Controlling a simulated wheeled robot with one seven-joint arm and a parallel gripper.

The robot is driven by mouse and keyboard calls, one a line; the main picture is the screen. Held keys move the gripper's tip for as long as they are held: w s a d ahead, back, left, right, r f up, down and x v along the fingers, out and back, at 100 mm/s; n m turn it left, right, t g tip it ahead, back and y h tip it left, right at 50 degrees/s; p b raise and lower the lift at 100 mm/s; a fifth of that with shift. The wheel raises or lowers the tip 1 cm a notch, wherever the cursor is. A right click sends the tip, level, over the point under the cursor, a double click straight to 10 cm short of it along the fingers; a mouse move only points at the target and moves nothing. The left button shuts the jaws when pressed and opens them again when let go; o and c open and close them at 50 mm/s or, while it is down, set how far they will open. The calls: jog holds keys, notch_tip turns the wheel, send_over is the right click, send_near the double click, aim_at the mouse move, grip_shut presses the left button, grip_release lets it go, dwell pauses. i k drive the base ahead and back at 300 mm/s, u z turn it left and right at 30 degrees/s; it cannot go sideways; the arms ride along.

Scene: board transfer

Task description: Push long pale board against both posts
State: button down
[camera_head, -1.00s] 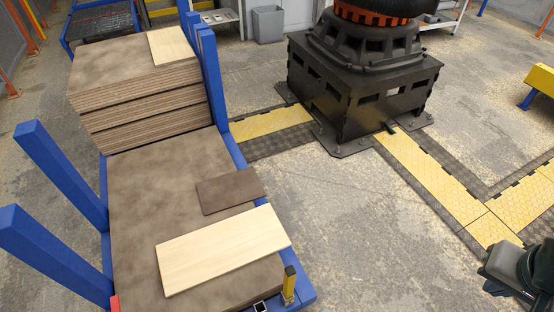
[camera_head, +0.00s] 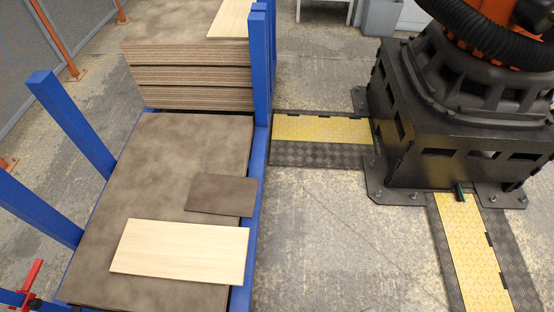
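The long pale board (camera_head: 180,252) lies flat on the large brown board (camera_head: 165,165) at the near end of a blue rack. Its right end reaches the blue side rail (camera_head: 254,170). Two blue posts (camera_head: 72,125) (camera_head: 36,210) lean up along the rack's left side, apart from the pale board's left end. Blue posts (camera_head: 262,65) also stand at the right rear. My gripper is not in view.
A small dark brown board (camera_head: 222,195) lies just behind the pale board. A stack of boards (camera_head: 190,75) with another pale board (camera_head: 232,18) stands behind. A black machine pedestal (camera_head: 455,130) stands right. A red object (camera_head: 30,282) shows lower left.

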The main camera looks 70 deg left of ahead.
aim_at(192, 252)
jog(key=i, duration=1)
jog(key=u, duration=1.6)
jog(key=i, duration=0.8)
jog(key=u, duration=2.95)
jog(key=i, duration=1)
